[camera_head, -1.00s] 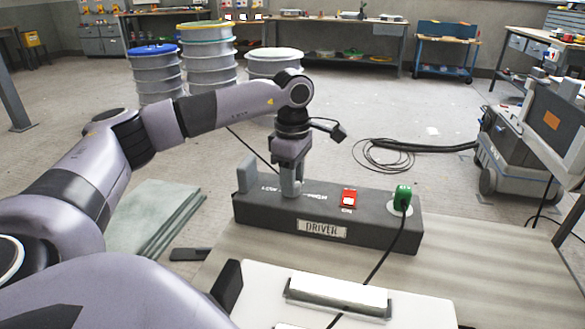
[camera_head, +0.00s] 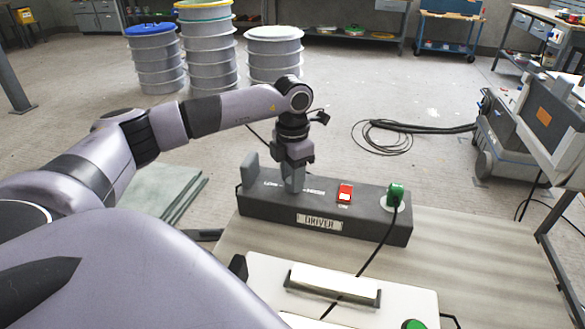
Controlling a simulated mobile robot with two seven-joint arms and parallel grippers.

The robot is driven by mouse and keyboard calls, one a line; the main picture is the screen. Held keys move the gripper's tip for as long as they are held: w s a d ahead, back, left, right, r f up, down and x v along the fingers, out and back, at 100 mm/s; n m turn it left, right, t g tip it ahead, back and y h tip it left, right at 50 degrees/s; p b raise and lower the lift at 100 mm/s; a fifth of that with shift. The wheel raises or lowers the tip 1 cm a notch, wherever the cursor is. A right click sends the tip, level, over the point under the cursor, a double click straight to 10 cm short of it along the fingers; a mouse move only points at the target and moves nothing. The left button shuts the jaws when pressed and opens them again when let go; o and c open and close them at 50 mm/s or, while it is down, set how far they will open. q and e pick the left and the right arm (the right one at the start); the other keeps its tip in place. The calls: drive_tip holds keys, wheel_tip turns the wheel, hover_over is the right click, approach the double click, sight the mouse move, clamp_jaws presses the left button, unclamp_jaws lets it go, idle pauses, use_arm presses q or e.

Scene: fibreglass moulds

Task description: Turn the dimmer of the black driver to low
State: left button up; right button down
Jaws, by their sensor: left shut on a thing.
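The black driver (camera_head: 380,222) is a long dark box with a "DRIVER" plate on its front, lying on the grey bench top. On its top are white scale markings (camera_head: 271,184), a red switch (camera_head: 345,193) and a green plug (camera_head: 395,195) with a black cable. My left gripper (camera_head: 294,186) points down onto the driver's top, among the markings, left of the red switch. It is shut on the dimmer, which its fingers hide, so the setting cannot be read. A grey upright piece (camera_head: 249,169) stands at the driver's left end. My right gripper is not in view.
A white panel (camera_head: 390,311) with a pale bar (camera_head: 333,286) lies in front of the driver; the black cable crosses it. A greenish stack of sheets (camera_head: 165,192) is on the left, behind my arm. The bench top right of the driver is clear.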

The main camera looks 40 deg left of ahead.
use_arm(q)
drive_tip(key=n+p, duration=0.2)
drive_tip(key=n, duration=0.1)
drive_tip(key=shift+r+n, duration=0.15)
drive_tip(key=shift+n, duration=0.25)
drive_tip(key=n+p, duration=0.1)
drive_tip(key=n, duration=0.1)
drive_tip(key=shift+n, duration=0.4)
drive_tip(key=n+p, duration=0.2)
drive_tip(key=n, duration=0.1)
drive_tip(key=shift+n, duration=0.3)
drive_tip(key=n+p, duration=0.2)
drive_tip(key=n, duration=0.1)
drive_tip(key=shift+n, duration=0.3)
drive_tip(key=shift+n+p, duration=0.4)
drive_tip(key=shift+n, duration=0.4)
drive_tip(key=shift+n+p, duration=0.8)
drive_tip(key=shift+n, duration=0.8)
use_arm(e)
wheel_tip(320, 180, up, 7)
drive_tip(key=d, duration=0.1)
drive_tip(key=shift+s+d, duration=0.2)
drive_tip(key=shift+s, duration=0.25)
use_arm(q)
drive_tip(key=shift+n, duration=0.3)
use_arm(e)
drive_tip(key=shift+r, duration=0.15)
use_arm(q)
drive_tip(key=o, duration=1)
